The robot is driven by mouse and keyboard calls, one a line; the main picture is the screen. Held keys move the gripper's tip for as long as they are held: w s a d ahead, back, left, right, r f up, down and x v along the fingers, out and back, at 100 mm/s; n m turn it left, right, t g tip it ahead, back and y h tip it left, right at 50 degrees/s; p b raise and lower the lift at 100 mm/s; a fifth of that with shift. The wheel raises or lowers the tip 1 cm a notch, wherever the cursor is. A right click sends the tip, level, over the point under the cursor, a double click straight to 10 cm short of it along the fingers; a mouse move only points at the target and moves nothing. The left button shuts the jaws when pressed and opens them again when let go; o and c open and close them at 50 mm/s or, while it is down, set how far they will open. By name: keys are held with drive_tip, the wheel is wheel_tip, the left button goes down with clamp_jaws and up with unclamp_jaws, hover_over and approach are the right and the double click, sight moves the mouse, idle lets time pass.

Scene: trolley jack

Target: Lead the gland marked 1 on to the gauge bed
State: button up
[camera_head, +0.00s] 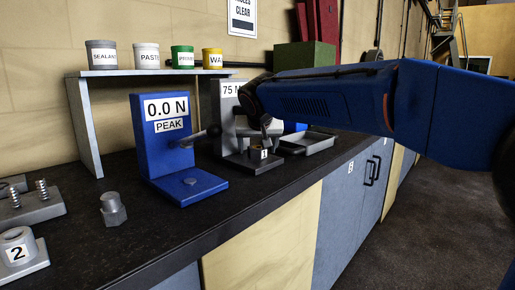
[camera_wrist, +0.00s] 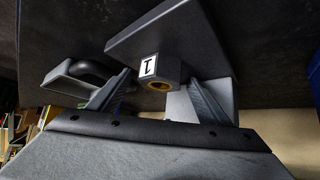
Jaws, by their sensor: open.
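My gripper (camera_head: 263,137) is open just above the gland. In the wrist view its fingers (camera_wrist: 160,80) lie either side of the gland, apart from it. The blue gauge (camera_head: 165,115) reads 0.0 N PEAK. Its flat bed (camera_head: 205,187), with a small round mark, is empty, left of the stand.
A lever with a dark knob (camera_head: 213,131) sticks out between gauge and stand. A grey tray (camera_head: 307,143) lies right of the stand. A part marked 2 (camera_head: 15,236), a hex bolt (camera_head: 112,208) and a shelf of cans (camera_head: 150,73) are also here. The bench front is clear.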

drive_tip(key=v, duration=1.7)
drive_tip(key=shift+d+r, duration=0.1)
drive_tip(key=shift+d, duration=0.05)
drive_tip(key=v, duration=0.7)
idle(0.7)
